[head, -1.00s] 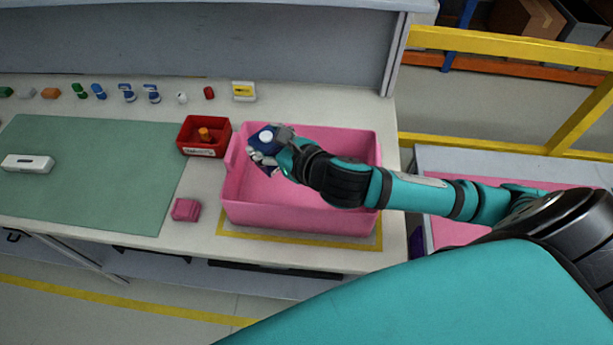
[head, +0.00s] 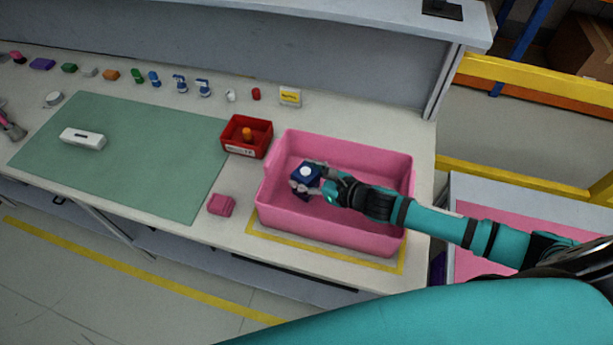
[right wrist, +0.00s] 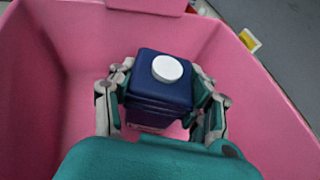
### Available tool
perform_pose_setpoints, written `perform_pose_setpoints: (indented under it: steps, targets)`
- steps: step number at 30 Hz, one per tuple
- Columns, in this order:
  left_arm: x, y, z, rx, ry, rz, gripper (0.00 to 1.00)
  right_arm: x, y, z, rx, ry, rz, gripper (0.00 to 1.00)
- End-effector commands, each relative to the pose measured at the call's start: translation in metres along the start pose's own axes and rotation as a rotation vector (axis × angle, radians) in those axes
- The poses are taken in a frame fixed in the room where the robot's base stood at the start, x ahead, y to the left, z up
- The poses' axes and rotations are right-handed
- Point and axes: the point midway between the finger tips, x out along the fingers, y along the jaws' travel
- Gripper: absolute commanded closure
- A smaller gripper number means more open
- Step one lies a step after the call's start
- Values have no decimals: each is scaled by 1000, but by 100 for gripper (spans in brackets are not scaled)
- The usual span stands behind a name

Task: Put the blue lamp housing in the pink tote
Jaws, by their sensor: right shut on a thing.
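The blue lamp housing (head: 304,177) is a dark blue block with a white round cap on top. My right gripper (head: 313,181) is shut on it, with a finger on each side. The right wrist view also shows the housing (right wrist: 160,92) between the fingers of the gripper (right wrist: 162,105). The pink tote (head: 345,232) stands at the right end of the bench. The housing is inside the tote's outline, between its walls; the pink wall (right wrist: 265,125) surrounds it in the wrist view. I cannot tell whether it touches the floor. The left gripper (head: 10,125) is partly visible at the left edge.
A red bin (head: 237,149) holding an orange piece stands left of the tote. A small pink block (head: 221,204) lies in front of it. A white device (head: 82,138) lies on the green mat (head: 130,165). Several small parts line the back.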

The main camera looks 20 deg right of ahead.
Motion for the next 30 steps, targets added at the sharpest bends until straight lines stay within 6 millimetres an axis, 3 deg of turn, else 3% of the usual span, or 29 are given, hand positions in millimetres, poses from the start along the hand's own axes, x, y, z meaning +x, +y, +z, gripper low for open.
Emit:
perform_pose_setpoints:
  steps: [13,14,19,30]
  targets:
    - [2,-2,0,1,0,-2,30,4,0,-10,0,-2,0,87]
    - [2,-2,0,1,0,-2,30,4,0,-11,0,-1,0,48]
    - [1,-2,0,1,0,-2,30,4,0,-10,0,-1,0,26]
    - [0,-2,0,0,0,-3,30,-1,0,-8,-1,0,0,26]
